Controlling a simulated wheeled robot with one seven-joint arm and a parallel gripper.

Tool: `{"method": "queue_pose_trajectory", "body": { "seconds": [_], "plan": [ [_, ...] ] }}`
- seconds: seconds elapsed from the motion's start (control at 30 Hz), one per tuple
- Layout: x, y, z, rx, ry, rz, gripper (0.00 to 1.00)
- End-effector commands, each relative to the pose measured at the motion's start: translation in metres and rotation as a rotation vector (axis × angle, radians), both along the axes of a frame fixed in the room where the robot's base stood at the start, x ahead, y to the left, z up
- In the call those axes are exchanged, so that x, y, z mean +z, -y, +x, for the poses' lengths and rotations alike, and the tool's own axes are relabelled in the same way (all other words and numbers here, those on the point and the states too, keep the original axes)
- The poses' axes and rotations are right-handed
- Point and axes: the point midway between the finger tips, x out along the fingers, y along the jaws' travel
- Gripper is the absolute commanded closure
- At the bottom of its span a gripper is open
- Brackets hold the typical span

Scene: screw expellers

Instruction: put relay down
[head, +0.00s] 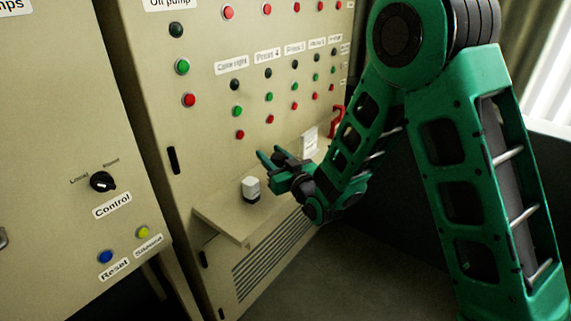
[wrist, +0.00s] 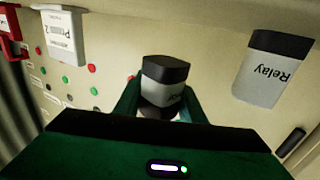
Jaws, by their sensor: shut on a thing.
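My gripper (head: 270,156) is above the shelf of the right-hand cabinet in the head view. In the wrist view its green fingers (wrist: 160,100) are shut on a relay (wrist: 167,90), a small block with a dark end and a grey labelled body. The held relay is hard to make out in the head view, and I cannot tell whether it touches the shelf. A second relay (head: 251,187), white with a dark base, stands on the shelf (head: 222,222) to the left of my gripper. It also shows in the wrist view (wrist: 265,75), apart from the fingers, with its "Relay" label readable.
A white box (head: 309,143) stands at the right part of the shelf, with a red part (head: 336,121) beyond it. The cabinet front (head: 215,110) with several buttons rises behind the shelf. Bare shelf shows in front of the standing relay.

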Motion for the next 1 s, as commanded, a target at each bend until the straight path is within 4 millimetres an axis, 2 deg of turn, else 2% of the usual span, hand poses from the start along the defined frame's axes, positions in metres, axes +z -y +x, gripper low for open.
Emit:
{"method": "queue_pose_trajectory", "body": {
  "seconds": [0.17,0.4,0.73,0.77,0.83,1.0],
  "plan": [
    [-0.012,0.002,0.001,-0.003,-0.001,-0.003,0.87],
    [-0.040,0.000,0.000,-0.001,-0.001,-0.003,0.87],
    [-0.041,0.000,0.000,0.000,0.000,0.000,0.87],
    [-0.042,0.000,0.000,0.000,-0.001,0.000,0.61],
    [-0.041,0.000,0.000,0.000,0.000,0.000,0.45],
    [-0.041,0.000,0.000,0.000,0.000,0.000,0.45]
  ]
}}
